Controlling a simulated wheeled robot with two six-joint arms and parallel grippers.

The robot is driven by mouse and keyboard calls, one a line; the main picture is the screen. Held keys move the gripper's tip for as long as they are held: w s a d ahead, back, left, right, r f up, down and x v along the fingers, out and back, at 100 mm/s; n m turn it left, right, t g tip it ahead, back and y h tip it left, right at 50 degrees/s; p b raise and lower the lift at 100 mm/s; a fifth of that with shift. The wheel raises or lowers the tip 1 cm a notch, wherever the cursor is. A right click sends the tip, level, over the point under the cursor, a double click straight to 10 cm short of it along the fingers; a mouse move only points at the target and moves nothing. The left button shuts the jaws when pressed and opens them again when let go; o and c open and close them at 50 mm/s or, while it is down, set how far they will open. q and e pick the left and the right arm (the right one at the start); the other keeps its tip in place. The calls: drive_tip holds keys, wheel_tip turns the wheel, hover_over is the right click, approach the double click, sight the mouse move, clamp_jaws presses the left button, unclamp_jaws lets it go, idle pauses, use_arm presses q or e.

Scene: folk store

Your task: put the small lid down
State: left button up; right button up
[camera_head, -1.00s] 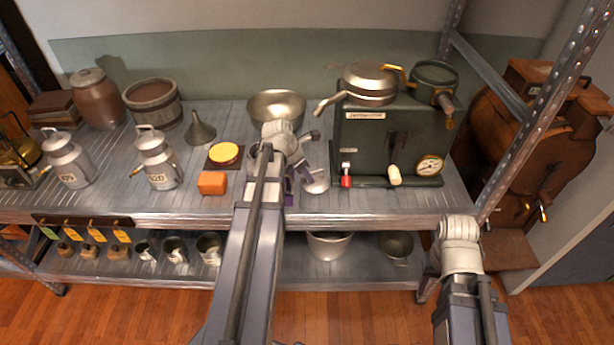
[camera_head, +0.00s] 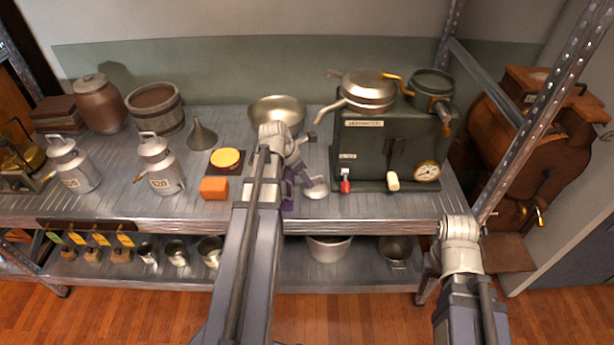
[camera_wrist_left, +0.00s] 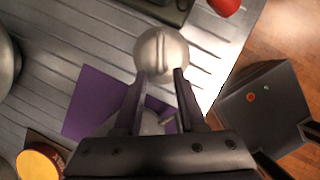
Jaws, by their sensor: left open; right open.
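The small lid (camera_head: 317,188) is a round, pale metal disc near the front edge of the shelf top, left of the green machine. In the left wrist view the lid (camera_wrist_left: 161,52), with a raised ridge across it, lies just beyond the fingertips. My left gripper (camera_wrist_left: 160,78) is open, one fingertip at each side of the lid's near edge; whether they touch it I cannot tell. A purple piece (camera_wrist_left: 92,100) lies beneath and left of the fingers. In the head view my left arm partly hides this spot.
The green machine (camera_head: 370,155) with a red knob stands just right of the lid. A metal bowl (camera_head: 277,112) is behind my left arm. An orange block (camera_head: 213,188) and a yellow-topped round item (camera_head: 225,158) sit to the left. The shelf's front edge is close.

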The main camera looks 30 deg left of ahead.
use_arm(q)
drive_tip(key=p+v, duration=0.7)
drive_tip(key=v, duration=0.2)
drive_tip(key=shift+r+p, duration=0.2)
drive_tip(key=shift+p, duration=0.15)
drive_tip(key=shift+s+d, duration=0.1)
drive_tip(key=s+d+m+g+y, duration=0.1)
drive_tip(key=s+d+m, duration=0.2)
drive_tip(key=d+m, duration=0.8)
drive_tip(key=s+d+f+m+g+y, duration=0.1)
drive_tip(key=s+d+m, duration=0.3)
drive_tip(key=d+m, duration=0.7)
drive_tip(key=s+d+m+g+y, duration=0.1)
drive_tip(key=s+d+m+g, duration=0.1)
drive_tip(key=d+m, duration=1)
drive_tip(key=shift+s+f, duration=0.35)
drive_tip(key=shift+s, duration=0.5)
